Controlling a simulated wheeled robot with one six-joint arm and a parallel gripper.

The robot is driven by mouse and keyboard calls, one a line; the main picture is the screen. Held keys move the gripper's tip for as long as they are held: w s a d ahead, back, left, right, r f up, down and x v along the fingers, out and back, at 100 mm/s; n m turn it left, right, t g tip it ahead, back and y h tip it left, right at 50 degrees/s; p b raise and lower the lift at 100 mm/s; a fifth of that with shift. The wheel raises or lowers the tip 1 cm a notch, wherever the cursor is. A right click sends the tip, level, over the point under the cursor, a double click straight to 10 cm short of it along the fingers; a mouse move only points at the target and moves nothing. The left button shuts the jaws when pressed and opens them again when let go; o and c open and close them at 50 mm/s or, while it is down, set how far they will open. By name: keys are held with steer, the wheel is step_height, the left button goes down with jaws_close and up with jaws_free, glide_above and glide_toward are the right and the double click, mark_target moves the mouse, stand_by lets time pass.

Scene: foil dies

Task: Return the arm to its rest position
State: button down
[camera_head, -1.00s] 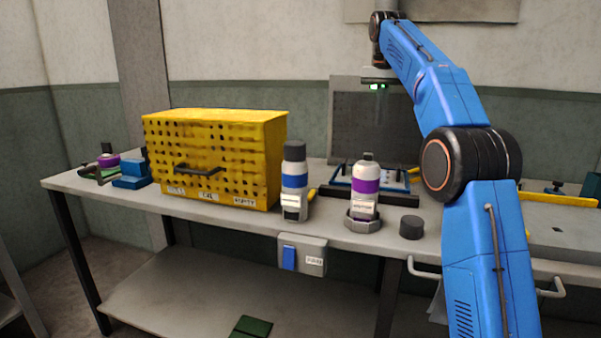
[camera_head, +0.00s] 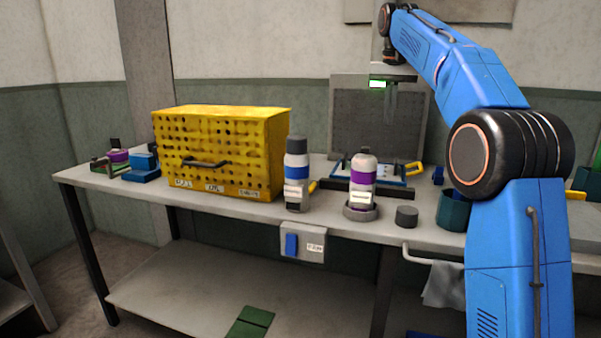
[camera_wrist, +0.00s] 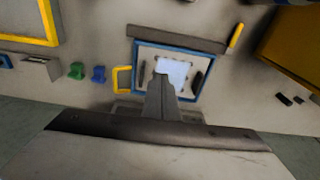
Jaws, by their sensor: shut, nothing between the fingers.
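My blue arm rises at the right of the head view and bends over the workbench (camera_head: 120,186). My gripper (camera_head: 390,118) hangs at the arm's end, fingers pointing down, in front of the dark panel at the back. In the wrist view my gripper (camera_wrist: 160,82) shows shut, with nothing held. Below it is a blue-framed tray (camera_wrist: 140,56) with a white sheet in it. The gripper is above the bench and touches nothing that I can see.
A yellow perforated box (camera_head: 220,150) stands on the left. A blue-banded bottle (camera_head: 297,172) and a purple-banded bottle (camera_head: 362,180) stand mid-bench. A dark round puck (camera_head: 406,217) and a dark green container (camera_head: 453,211) are nearer my arm. A dark upright panel (camera_head: 350,120) stands behind.

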steer(key=s+d+f+n+t, duration=0.1)
steer(key=s+f, duration=0.4)
steer(key=s, duration=0.8)
steer(key=s+d+f+n+t, duration=0.1)
steer(key=s+f, duration=0.3)
steer(key=s, duration=0.8)
steer(key=s+d+f+n+t, duration=0.1)
steer(key=s+f, duration=2.2)
steer(key=f, duration=0.2)
steer(key=shift+s, duration=0.35)
